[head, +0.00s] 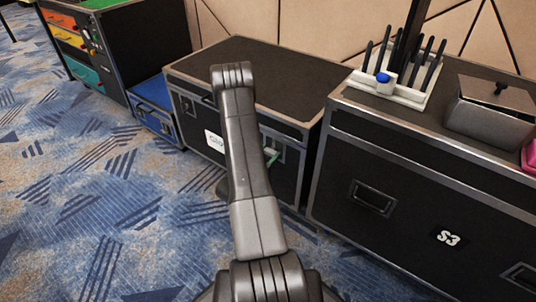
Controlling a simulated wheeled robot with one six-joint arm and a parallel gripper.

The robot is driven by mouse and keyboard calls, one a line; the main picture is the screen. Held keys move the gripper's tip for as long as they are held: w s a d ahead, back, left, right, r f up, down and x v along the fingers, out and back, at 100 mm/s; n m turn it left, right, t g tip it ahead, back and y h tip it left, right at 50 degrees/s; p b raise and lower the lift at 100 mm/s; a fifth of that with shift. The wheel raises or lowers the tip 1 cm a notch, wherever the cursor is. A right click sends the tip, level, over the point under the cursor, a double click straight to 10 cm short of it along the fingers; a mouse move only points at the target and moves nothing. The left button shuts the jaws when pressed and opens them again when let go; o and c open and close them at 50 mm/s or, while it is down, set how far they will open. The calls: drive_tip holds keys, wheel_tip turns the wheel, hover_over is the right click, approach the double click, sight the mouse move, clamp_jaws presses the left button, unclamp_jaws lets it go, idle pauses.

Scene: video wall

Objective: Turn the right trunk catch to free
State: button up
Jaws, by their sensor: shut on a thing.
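The black trunk (262,72) with metal edges stands at the middle, its lid closed. On the right of its front is the right catch, a pale metal plate with a green lever (272,158) that slants up to the right. My arm covers the catch's left part. Another catch plate (187,105) shows at the front's left. My arm rises from the bottom and bends at the top, in front of the trunk. My gripper is hidden behind it, so I cannot see whether it touches the catch.
A larger black case marked S3 (400,135) stands close on the right, with a white rack (408,92) and a grey box (490,112) on top. A blue case (153,92) and a cabinet with coloured drawers (72,45) stand left. The carpet (110,205) is clear at front left.

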drive_tip(key=shift+n, duration=0.3)
drive_tip(key=shift+n+p, duration=1.9)
drive_tip(key=shift+n, duration=6.7)
drive_tip(key=shift+f, duration=0.1)
drive_tip(key=o, duration=1)
drive_tip(key=p+v, duration=0.2)
drive_tip(key=v, duration=1.2)
drive_tip(key=shift+p, duration=0.35)
drive_tip(key=shift+w, duration=0.1)
